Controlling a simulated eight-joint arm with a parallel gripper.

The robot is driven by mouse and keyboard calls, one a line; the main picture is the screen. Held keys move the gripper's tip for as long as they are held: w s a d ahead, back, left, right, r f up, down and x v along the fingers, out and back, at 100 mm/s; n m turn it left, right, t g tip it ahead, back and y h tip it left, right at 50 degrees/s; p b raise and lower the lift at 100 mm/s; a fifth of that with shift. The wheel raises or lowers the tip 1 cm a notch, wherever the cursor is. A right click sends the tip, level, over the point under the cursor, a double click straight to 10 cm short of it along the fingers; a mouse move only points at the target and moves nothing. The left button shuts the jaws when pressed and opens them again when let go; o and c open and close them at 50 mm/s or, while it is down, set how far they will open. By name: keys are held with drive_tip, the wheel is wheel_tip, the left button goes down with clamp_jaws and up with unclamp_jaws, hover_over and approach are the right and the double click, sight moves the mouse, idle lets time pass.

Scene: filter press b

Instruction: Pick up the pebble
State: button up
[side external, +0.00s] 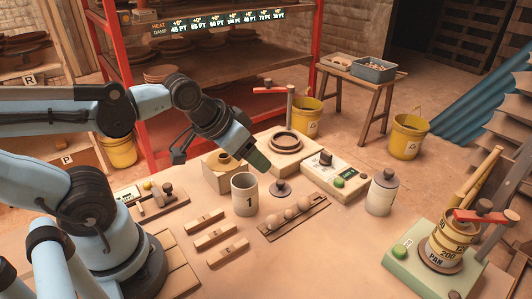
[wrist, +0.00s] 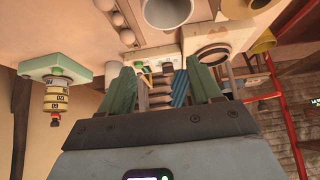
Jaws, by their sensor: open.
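No single thing stands out clearly as the pebble. Several pale round lumps (side external: 290,213) sit in a row on a narrow wooden rack (side external: 268,232) on the table; they also show at the top of the wrist view (wrist: 118,19). My gripper (side external: 257,160) is above the table, behind and above the white cup marked 1 (side external: 244,201), apart from the lumps. In the wrist view my gripper (wrist: 162,78) has its two green fingers spread with nothing held between them.
Small wooden bars (side external: 213,235) lie in front.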

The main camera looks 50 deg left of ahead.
drive_tip(key=w, duration=0.1)
drive_tip(key=m+g+h, duration=0.2)
drive_tip(key=g+h, duration=0.1)
approach(302, 199)
drive_tip(key=shift+x, duration=4.85)
drive_tip(key=c, duration=1.1)
drive_tip(key=shift+r, duration=0.1)
